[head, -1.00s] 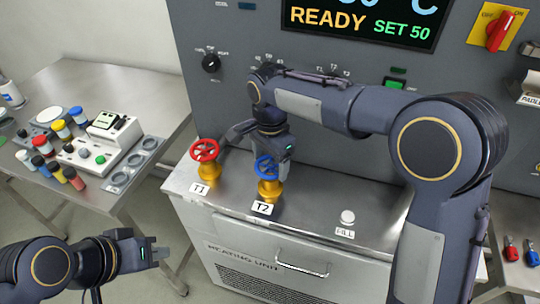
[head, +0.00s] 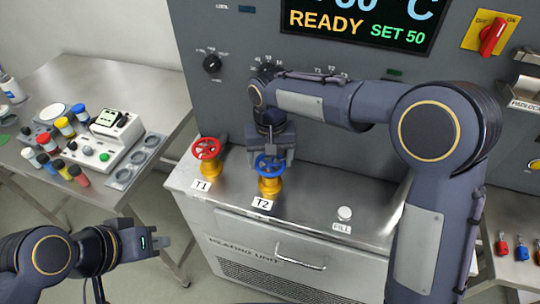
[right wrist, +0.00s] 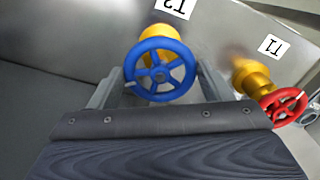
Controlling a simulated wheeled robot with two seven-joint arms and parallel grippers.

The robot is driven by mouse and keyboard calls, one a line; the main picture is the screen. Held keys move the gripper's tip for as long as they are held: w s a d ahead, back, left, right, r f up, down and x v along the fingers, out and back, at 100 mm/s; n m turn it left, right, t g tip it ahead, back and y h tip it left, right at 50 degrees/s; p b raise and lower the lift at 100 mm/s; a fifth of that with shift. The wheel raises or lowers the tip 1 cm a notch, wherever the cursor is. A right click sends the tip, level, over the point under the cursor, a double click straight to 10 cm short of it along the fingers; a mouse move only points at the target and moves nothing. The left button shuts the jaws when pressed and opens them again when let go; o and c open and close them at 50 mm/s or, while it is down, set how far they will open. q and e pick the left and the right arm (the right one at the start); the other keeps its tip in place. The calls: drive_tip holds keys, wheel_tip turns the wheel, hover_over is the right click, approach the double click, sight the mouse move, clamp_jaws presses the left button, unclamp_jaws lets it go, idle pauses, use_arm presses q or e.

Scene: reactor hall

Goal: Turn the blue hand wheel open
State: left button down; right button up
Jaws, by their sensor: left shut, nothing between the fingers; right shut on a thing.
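The blue hand wheel (head: 270,164) sits on a brass valve body (head: 270,186) behind the label T2 (head: 262,204). My right gripper (head: 271,157) reaches it from behind and above and is shut on the wheel. In the right wrist view the blue wheel (right wrist: 161,73) lies between the two grey fingers, one at each side of its rim. A small white mark shows on the rim's lower left there. My left gripper (head: 163,243) is shut and empty, low at the left, away from the valves.
A red hand wheel (head: 206,149) at T1 stands close to the left of the blue one. A white FILL cap (head: 345,213) is to the right. The control panel rises behind. A side table (head: 75,88) with bottles and a device stands at left.

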drive_tip(key=n+p, duration=0.1)
drive_tip(key=n, duration=0.6)
drive_tip(key=n+p, duration=0.1)
drive_tip(key=n, duration=0.5)
drive_tip(key=shift+n+p, duration=0.3)
drive_tip(key=shift+n, duration=0.1)
drive_tip(key=n, duration=0.3)
drive_tip(key=shift+w+r+n+p, duration=0.1)
drive_tip(key=shift+n+p, duration=0.2)
drive_tip(key=shift+p, duration=0.1)
drive_tip(key=n+p, duration=0.1)
drive_tip(key=n, duration=0.2)
drive_tip(key=shift+d+n, duration=0.1)
drive_tip(key=shift+n, duration=0.2)
drive_tip(key=n, duration=0.3)
drive_tip(key=shift+n+p, duration=0.3)
drive_tip(key=shift+p, duration=0.1)
drive_tip(key=shift+w+n+p, duration=0.1)
drive_tip(key=shift+n+p, duration=0.25)
drive_tip(key=shift+n, duration=1.25)
drive_tip(key=o, duration=1)
